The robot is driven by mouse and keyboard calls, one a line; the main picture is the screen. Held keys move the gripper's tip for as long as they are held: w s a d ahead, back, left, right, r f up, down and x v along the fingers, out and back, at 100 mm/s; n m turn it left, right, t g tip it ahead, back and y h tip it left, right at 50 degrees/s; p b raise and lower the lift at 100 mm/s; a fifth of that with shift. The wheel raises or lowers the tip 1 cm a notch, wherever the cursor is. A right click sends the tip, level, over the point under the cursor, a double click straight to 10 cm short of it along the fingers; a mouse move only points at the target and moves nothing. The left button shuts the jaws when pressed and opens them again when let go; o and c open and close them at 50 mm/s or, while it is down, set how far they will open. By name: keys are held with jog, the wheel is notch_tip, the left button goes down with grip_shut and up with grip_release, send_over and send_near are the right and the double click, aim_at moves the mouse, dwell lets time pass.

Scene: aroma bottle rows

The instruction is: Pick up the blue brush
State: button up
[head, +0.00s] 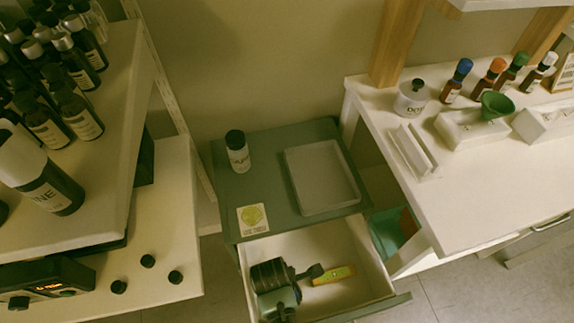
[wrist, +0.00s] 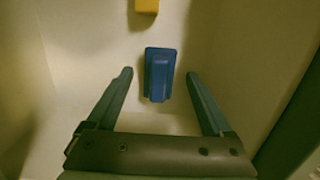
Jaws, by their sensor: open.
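The blue brush (wrist: 159,72), a small blue block shape with a raised middle part, lies on the pale floor of the open drawer (head: 312,243). My gripper (wrist: 158,75) is open, one finger on each side of the brush in the wrist view. Gaps show between the brush and both fingers, and I cannot tell how far above it they are. In the head view I cannot make out the brush; the dark shapes at the drawer's left may hide it.
A yellow-green item (head: 334,275) lies in the drawer; a yellow thing (wrist: 147,5) shows beyond the brush. Drawer walls stand close on both sides.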

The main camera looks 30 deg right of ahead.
jog(key=shift+d+f, duration=0.1)
jog(key=shift+f, duration=0.7)
jog(key=shift+r, duration=0.1)
grip_shut()
notch_tip(320, 180, up, 10)
jog(key=p, duration=0.3)
